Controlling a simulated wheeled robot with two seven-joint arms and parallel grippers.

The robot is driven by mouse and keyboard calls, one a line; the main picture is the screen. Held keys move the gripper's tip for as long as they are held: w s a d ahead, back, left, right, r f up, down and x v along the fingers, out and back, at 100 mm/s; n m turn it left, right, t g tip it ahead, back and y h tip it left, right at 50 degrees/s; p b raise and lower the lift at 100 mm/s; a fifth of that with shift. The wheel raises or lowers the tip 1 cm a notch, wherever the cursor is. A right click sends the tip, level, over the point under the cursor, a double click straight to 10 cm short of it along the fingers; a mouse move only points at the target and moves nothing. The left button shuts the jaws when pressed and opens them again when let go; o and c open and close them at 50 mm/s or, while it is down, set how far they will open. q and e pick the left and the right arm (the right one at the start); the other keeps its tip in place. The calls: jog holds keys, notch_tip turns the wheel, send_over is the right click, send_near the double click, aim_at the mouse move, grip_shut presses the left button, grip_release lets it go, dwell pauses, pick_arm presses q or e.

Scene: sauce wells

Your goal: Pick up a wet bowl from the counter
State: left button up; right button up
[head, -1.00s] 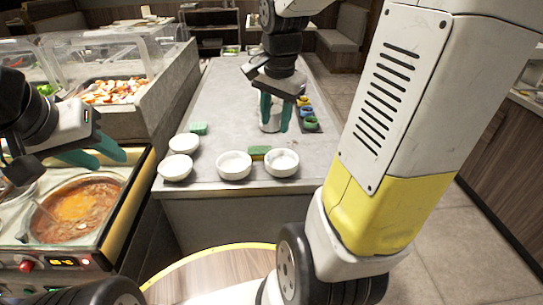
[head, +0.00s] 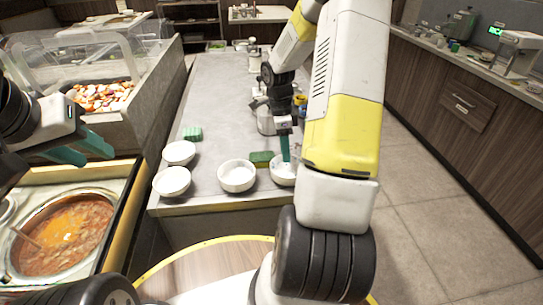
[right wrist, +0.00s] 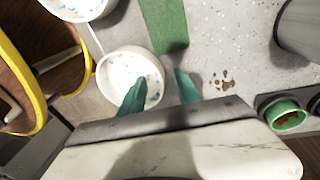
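Several white bowls stand on the grey counter (head: 222,105): a back-left bowl (head: 179,153), a front-left bowl (head: 172,182), a middle bowl (head: 234,180) and a right bowl (head: 276,178). In the right wrist view the right bowl (right wrist: 118,72) has bluish drops inside, as does the middle bowl (right wrist: 78,8). My right gripper (right wrist: 160,92) is open and empty at the right bowl, one finger over its inside and the other outside its rim. In the head view my right gripper (head: 286,148) partly hides this bowl. My left gripper (head: 82,149) is open and empty over the left station.
A green sponge (head: 261,157) lies beside the right bowl, another green sponge (head: 192,134) further back. A metal container (head: 265,122) stands behind my right gripper. A soup pot (head: 65,235) is at the left. The counter's middle is clear.

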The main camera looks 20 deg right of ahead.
aim_at(288, 172)
jog(key=shift+s+f, duration=0.25)
jog(key=shift+f, duration=0.95)
grip_shut()
